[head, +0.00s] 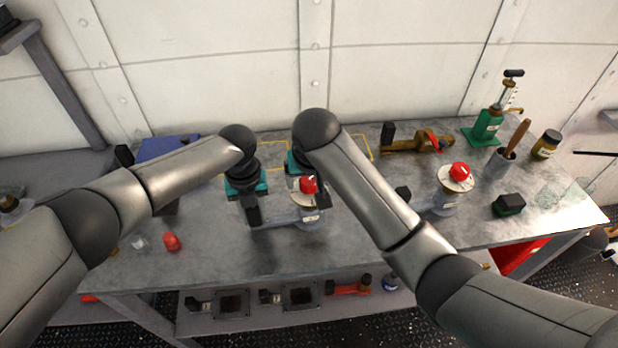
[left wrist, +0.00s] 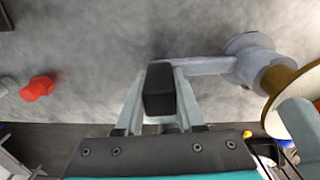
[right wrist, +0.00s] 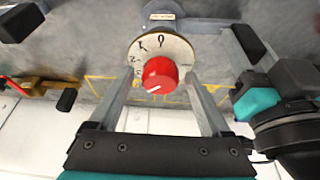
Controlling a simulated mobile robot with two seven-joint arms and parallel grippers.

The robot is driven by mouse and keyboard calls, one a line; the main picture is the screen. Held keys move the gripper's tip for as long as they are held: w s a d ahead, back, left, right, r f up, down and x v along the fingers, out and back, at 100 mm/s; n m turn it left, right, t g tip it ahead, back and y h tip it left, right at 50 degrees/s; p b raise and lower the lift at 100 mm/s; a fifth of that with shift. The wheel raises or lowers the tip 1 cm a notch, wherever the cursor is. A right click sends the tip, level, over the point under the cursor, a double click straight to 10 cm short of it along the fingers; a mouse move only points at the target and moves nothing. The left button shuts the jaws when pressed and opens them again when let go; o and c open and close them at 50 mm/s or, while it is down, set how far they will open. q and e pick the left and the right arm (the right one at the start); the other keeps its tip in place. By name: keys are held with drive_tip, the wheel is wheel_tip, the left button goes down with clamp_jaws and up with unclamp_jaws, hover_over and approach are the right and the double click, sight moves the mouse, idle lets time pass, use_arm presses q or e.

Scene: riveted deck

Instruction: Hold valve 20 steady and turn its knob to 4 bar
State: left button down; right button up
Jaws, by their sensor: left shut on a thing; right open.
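A valve (head: 310,216) with a grey body stands on the bench, its red knob (head: 308,185) on top over a pale dial. I cannot read its label plate (right wrist: 163,16) in the right wrist view. My left gripper (head: 254,217) is shut on the black block (left wrist: 158,92) at the end of the valve's grey side pipe (left wrist: 205,66). My right gripper (right wrist: 160,76) is open, its fingers on either side of the red knob, apart from it as far as I can see. The knob's white pointer line (right wrist: 154,89) points to the lower left in the right wrist view.
A second valve with a red knob (head: 459,170) stands to the right. Behind it are a brass fitting (head: 415,140) and a green pump (head: 487,125). A red piece (head: 171,242) lies at the left front. The bench front between is mostly clear.

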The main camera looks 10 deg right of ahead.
clamp_jaws()
idle(0.6)
drive_tip(key=shift+n, duration=0.3)
drive_tip(key=shift+n+g+y, duration=0.3)
drive_tip(key=shift+n+y, duration=0.7)
drive_tip(key=shift+n, duration=1.6)
unclamp_jaws()
drive_tip(key=shift+r, duration=0.1)
